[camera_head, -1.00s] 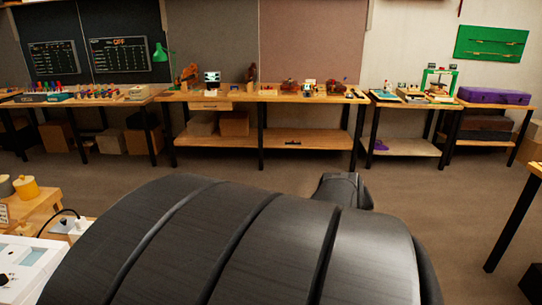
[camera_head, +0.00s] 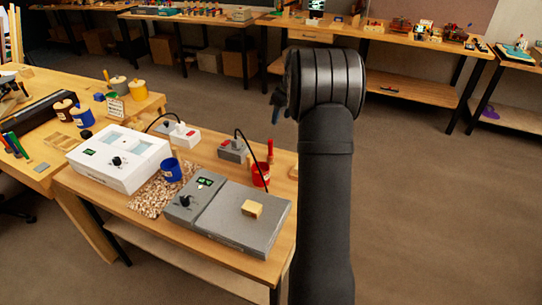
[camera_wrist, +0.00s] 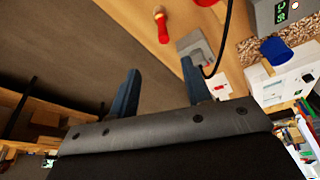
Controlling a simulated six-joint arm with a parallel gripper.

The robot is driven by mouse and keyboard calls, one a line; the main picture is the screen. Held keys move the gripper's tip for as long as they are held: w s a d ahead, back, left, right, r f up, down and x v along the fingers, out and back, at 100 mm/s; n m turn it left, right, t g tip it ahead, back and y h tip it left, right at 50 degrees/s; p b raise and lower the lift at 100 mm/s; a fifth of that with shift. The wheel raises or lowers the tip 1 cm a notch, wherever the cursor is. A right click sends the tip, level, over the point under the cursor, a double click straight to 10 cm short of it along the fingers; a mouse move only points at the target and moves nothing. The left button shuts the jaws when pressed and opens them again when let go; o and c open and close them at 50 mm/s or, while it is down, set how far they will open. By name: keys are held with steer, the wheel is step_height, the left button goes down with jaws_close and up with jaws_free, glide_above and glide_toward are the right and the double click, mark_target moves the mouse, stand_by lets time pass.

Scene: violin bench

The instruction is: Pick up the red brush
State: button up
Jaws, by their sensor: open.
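The red brush shows in the head view as a thin upright red handle (camera_head: 270,150), just behind a red cup (camera_head: 260,176) near the bench's right edge. In the wrist view the red brush (camera_wrist: 162,27) has a pale rounded end and is apart from the red cup at the top edge. My gripper (camera_wrist: 158,68) is open and empty, with two dark blue fingers spread apart. The brush lies beyond the fingertips in that view, not between them. In the head view my gripper (camera_head: 278,98) is partly hidden behind my wrist, above the bench.
The bench (camera_head: 285,258) holds a grey device (camera_head: 240,218) with a tan block on top. A small grey box (camera_head: 233,152) with a black cable stands left of the brush. A blue cup (camera_head: 172,170) and a white device (camera_head: 120,157) stand farther left. Open floor lies to the right.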

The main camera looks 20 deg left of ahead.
mark_target(269, 154)
steer(key=x, duration=1.7)
steer(key=shift+s+a+f, duration=0.1)
steer(key=shift+a+f, duration=0.15)
steer(key=shift+a, duration=0.15)
jaws_close()
